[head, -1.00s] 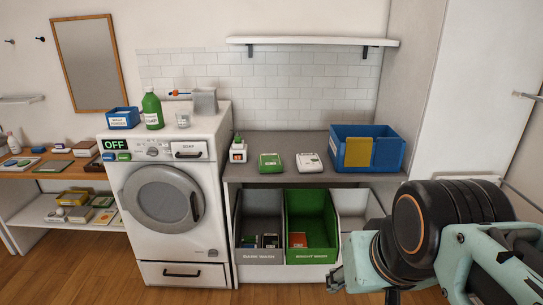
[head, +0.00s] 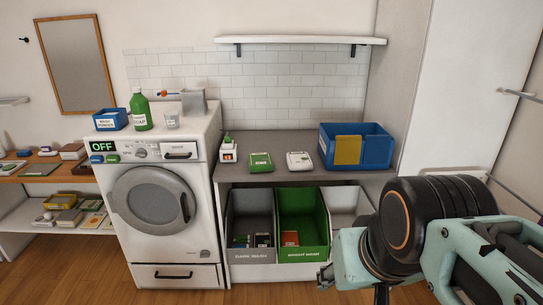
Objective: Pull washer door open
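The white washer (head: 125,235) stands left of centre with its round grey door (head: 153,201) shut. A dark vertical handle (head: 185,207) is on the door's right side. The display on the washer reads OFF. My arm comes in from the lower right, and my gripper (head: 325,275) shows only as a small dark end at its left, in front of the bins. It is well to the right of the door and apart from it. Whether its fingers are open is too small and hidden to tell.
A grey counter (head: 265,179) right of the washer bears small boxes and a blue bin (head: 380,155). Below are a grey dark wash bin (head: 250,205) and a green bright wash bin (head: 302,205). A green soap bottle (head: 141,112) stands on the washer. Wooden floor in front of the washer is clear.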

